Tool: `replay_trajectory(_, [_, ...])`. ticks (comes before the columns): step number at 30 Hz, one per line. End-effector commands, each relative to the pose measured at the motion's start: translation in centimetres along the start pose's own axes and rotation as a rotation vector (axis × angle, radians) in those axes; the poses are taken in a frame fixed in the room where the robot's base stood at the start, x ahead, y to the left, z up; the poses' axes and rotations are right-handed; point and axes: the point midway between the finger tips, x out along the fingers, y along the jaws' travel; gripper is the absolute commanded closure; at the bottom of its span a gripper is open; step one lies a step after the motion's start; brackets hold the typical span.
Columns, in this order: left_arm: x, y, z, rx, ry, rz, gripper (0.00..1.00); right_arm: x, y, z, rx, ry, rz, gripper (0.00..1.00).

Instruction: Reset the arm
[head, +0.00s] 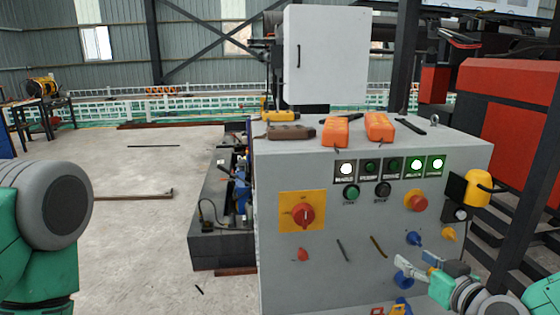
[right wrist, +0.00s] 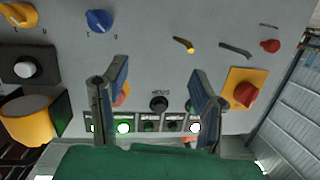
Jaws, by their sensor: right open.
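My right gripper (head: 416,262) is in front of the lower right of the grey control cabinet (head: 330,262), near a blue knob (head: 403,280). It is open and holds nothing. In the right wrist view its two fingers (right wrist: 158,82) stand apart with the panel face beyond them. That view shows the panel upside down, with a black button (right wrist: 159,103) between the fingers and a red rotary switch (right wrist: 246,94) on a yellow plate beside them. I cannot tell whether the gripper touches the panel. Part of my left arm shows at the left edge of the head view; its gripper is out of view.
Two orange handheld boxes (head: 335,131) and a brown one (head: 291,132) lie on the cabinet top. A yellow lamp (head: 477,189) sticks out at the cabinet's right edge. Red machinery and dark steps stand further right. The concrete floor (head: 130,215) at left is mostly clear.

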Motion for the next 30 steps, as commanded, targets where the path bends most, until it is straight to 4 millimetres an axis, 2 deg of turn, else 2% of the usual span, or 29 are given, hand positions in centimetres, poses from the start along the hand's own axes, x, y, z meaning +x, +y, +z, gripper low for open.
replay_trajectory(1, [0.9, 0.0, 0.1, 0.000, 0.000, 0.000, 0.37, -0.3, -2.4, 4.0, 0.013, -0.096, -0.046, 0.47])
replay_trajectory(4, [1.9, 0.0, 0.1, 0.000, 0.000, 0.000, 0.37, -1.9, -5.8, 10.9, 0.053, -0.287, -0.101, 0.47])
replay_trajectory(6, [2.6, 0.0, 0.1, 0.000, 0.000, 0.000, 0.37, -3.9, -7.7, 15.7, 0.077, -0.428, -0.123, 0.47])
replay_trajectory(8, [3.3, 0.0, 0.2, 0.000, 0.000, 0.000, 0.37, -6.0, -8.9, 19.6, 0.093, -0.551, -0.130, 0.47])
replay_trajectory(9, [3.7, 0.0, 0.2, 0.000, 0.000, 0.000, 0.37, -7.5, -9.5, 22.2, 0.102, -0.635, -0.128, 0.47])
replay_trajectory(11, [4.3, 0.0, 0.2, 0.000, 0.000, 0.000, 0.37, -10.3, -10.2, 26.0, 0.108, -0.762, -0.115, 0.47])
replay_trajectory(12, [4.8, 0.0, 0.3, 0.000, 0.000, 0.000, 0.37, -12.2, -10.3, 28.3, 0.109, -0.846, -0.097, 0.47])
replay_trajectory(15, [5.8, 0.0, 0.3, 0.000, 0.000, 0.000, 0.37, -17.2, -10.0, 33.0, 0.100, -1.038, -0.030, 0.47])
replay_trajectory(18, [6.6, 0.1, 0.4, 0.000, 0.000, 0.000, 0.37, -21.2, -9.0, 35.7, 0.081, -1.173, 0.049, 0.47])
replay_trajectory(21, [7.0, 0.1, 0.4, 0.000, 0.000, 0.000, 0.37, -23.8, -8.2, 37.1, 0.064, -1.253, 0.114, 0.47])
replay_trajectory(25, [7.2, 0.1, 0.4, 0.000, 0.000, 0.000, 0.37, -25.4, -7.5, 37.6, 0.053, -1.298, 0.160, 0.47])
replay_trajectory(30, [7.2, 0.1, 0.4, 0.000, 0.000, 0.000, 0.37, -25.5, -7.4, 37.6, 0.055, -1.303, 0.168, 0.47])
